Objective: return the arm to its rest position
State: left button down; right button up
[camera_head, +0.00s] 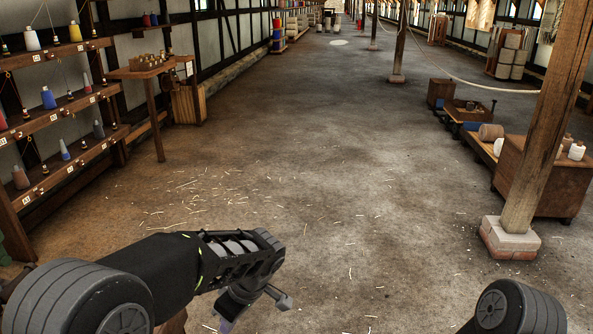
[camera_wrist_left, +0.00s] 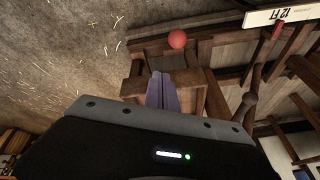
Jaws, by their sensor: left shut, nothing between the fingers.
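My left arm (camera_head: 165,268) reaches in from the lower left of the head view, bent over the floor. Its gripper (camera_head: 228,316) points down near the bottom edge and is partly cut off. In the left wrist view the two grey-purple fingers (camera_wrist_left: 163,92) lie together, shut with nothing between them. Of my right arm, only a dark rounded link (camera_head: 512,308) shows at the lower right of the head view; its gripper is out of view.
A shelf rack (camera_head: 62,122) with cones of thread stands at the left, beside a small wooden table (camera_head: 140,72). A wooden post (camera_head: 548,120) on a brick footing (camera_head: 509,240) and a brown cabinet (camera_head: 535,180) stand at the right. The straw-strewn middle floor is clear. A red ball (camera_wrist_left: 177,39) shows in the wrist view.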

pick_arm(q)
jog(key=s+d+f+m+t+h+p, duration=0.25)
jog(key=d+f+m+h, duration=0.35)
jog(key=d+f+m, duration=0.55)
jog(key=s+a+f+g+h+p, duration=0.1)
jog(key=s+f+p, duration=0.2)
jog(key=s, duration=0.7)
jog(key=s+a+f+n+g+h+p, duration=0.1)
jog(key=s+f+p, duration=0.3)
jog(key=s, duration=0.6)
jog(key=shift+s+a+f, duration=0.15)
jog(key=shift+a+f, duration=0.05)
jog(key=shift+a, duration=0.15)
jog(key=shift+g, duration=0.25)
